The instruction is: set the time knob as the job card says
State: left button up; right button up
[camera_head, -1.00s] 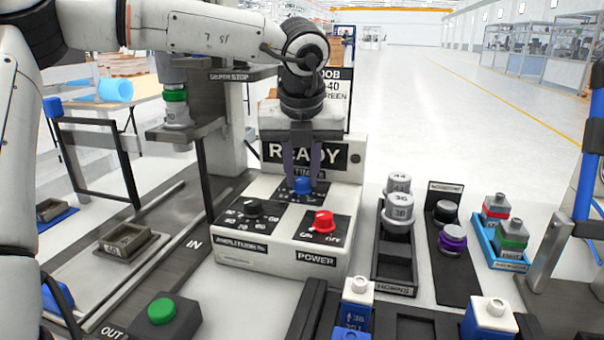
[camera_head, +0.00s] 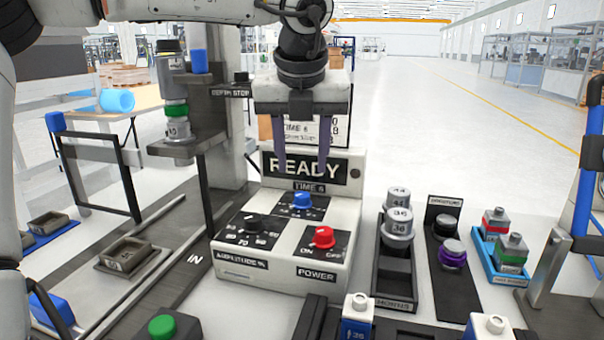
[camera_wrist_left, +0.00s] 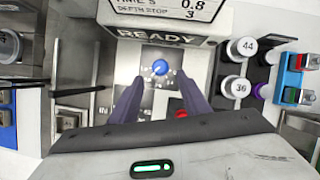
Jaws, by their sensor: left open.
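The blue time knob (camera_head: 302,201) sits on the dark dial plate under the READY display of the white control box (camera_head: 285,283); it also shows in the left wrist view (camera_wrist_left: 160,67). Its setting is too small to read surely. My left gripper (camera_head: 302,170) is open and empty, its two dark fingers apart above the knob and not touching it; they also show in the left wrist view (camera_wrist_left: 159,80). The job card (camera_head: 297,131) stands behind the box, partly hidden by the gripper. In the wrist view the card (camera_wrist_left: 165,10) reads 0.8 beside time and 3 beside depth stop.
A black amplitude knob (camera_head: 251,224) and a red power knob (camera_head: 323,237) sit close by on the same box. Right of it stand a rack of grey horns (camera_head: 398,222) and a blue tray (camera_head: 500,265). The press column (camera_head: 228,110) rises at the left.

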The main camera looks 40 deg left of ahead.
pick_arm(q)
jog(key=shift+v, duration=1.25)
